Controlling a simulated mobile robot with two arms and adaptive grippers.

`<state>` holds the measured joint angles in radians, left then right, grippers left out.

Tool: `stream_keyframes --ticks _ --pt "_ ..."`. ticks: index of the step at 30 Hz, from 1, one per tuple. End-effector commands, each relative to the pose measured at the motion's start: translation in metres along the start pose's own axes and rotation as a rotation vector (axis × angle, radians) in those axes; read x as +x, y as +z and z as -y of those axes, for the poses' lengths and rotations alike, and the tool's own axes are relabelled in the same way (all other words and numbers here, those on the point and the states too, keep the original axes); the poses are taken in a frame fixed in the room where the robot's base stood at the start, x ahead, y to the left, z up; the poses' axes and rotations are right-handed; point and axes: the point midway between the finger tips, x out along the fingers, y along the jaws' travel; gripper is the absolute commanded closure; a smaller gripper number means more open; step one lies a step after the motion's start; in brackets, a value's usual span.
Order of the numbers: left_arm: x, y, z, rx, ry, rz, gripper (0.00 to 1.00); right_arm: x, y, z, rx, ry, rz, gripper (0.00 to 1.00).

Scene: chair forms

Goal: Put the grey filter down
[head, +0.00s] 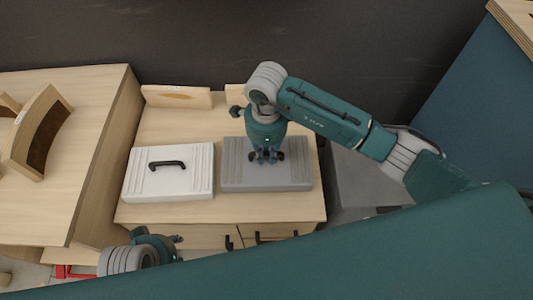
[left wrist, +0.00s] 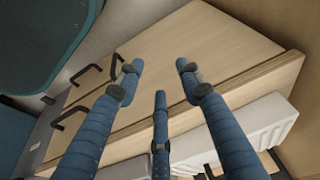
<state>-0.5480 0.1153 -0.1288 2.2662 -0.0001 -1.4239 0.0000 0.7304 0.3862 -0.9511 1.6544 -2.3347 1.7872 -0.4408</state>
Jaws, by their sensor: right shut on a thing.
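The grey filter (head: 297,172) is a flat ribbed grey slab at the right side of the wooden cabinet top (head: 220,212). It looks level, and I cannot tell whether it touches the top. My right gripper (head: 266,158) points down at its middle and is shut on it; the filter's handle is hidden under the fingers. My left gripper (head: 178,242) is low at the front left, apart from both filters. In the left wrist view its fingers (left wrist: 160,85) are spread, open and empty.
A white filter (head: 145,180) with a black handle lies left of the grey one; its edge shows in the left wrist view (left wrist: 255,125). Cabinet drawers with black handles (head: 265,238) face front. A higher wooden table (head: 70,200) stands left. A grey surface (head: 360,180) lies right.

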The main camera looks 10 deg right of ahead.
Motion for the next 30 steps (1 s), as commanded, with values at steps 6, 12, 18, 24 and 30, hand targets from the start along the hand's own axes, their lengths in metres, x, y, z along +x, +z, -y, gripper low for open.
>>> stream_keyframes --ticks 6,12,18,24,30 --pt "-0.003 -0.001 0.0 0.0 0.0 -0.004 0.64 0.001 0.0 0.001 0.0 -0.002 0.001 1.0" --pt "-0.008 -0.002 0.0 -0.001 -0.001 -0.005 0.64 0.002 0.0 0.0 0.0 0.0 -0.001 0.72" --pt "-0.008 -0.001 0.001 -0.001 -0.001 -0.004 0.64 0.002 0.0 0.0 0.0 0.001 -0.001 0.65" --pt "-0.009 -0.003 0.001 -0.001 -0.001 -0.007 0.64 0.0 0.0 0.0 0.0 0.001 -0.001 0.65" --pt "0.016 0.004 -0.001 0.003 0.002 0.014 0.64 -0.03 0.0 0.002 -0.002 -0.005 0.0 0.65"
